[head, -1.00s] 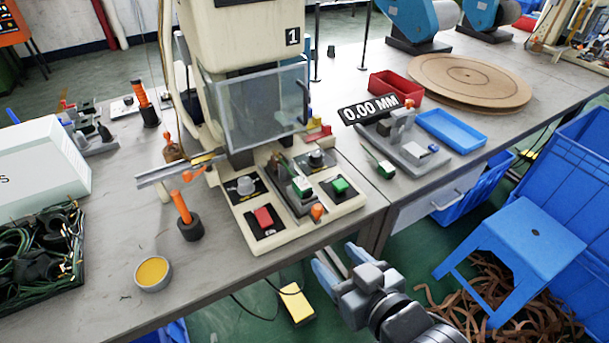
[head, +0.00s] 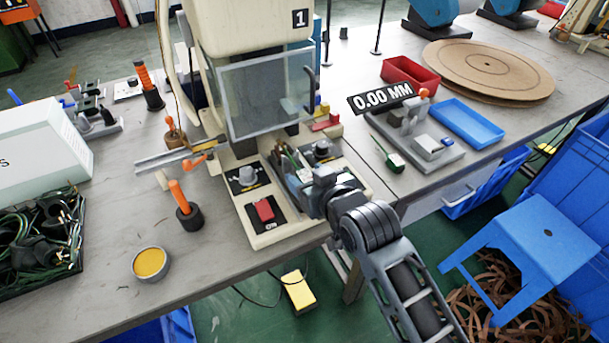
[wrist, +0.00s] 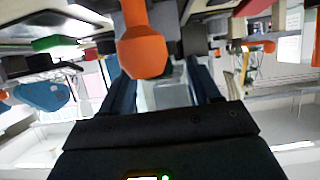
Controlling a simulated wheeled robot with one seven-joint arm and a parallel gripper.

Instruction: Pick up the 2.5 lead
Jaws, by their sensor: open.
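My gripper (head: 306,186) is over the front panel of the moulding machine (head: 258,205), close in front of its mould area. In the wrist view its two blue fingers (wrist: 163,88) are apart, and an orange knob (wrist: 142,50) shows large in front of and between them. Nothing is seen held. A small green-ended piece with a dark lead (head: 391,157) lies beside the gauge on the right. Black and green leads (head: 38,235) fill a dark tray at the left. I cannot tell which lead is the 2.5 one. My gripper hides part of the mould area.
A red button (head: 264,210) and a clear guard (head: 265,95) are on the machine. An orange-handled tool (head: 180,198) and a yellow-filled tin (head: 150,263) stand left. The gauge (head: 425,145), a blue tray (head: 468,122) and a red bin (head: 408,72) stand right.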

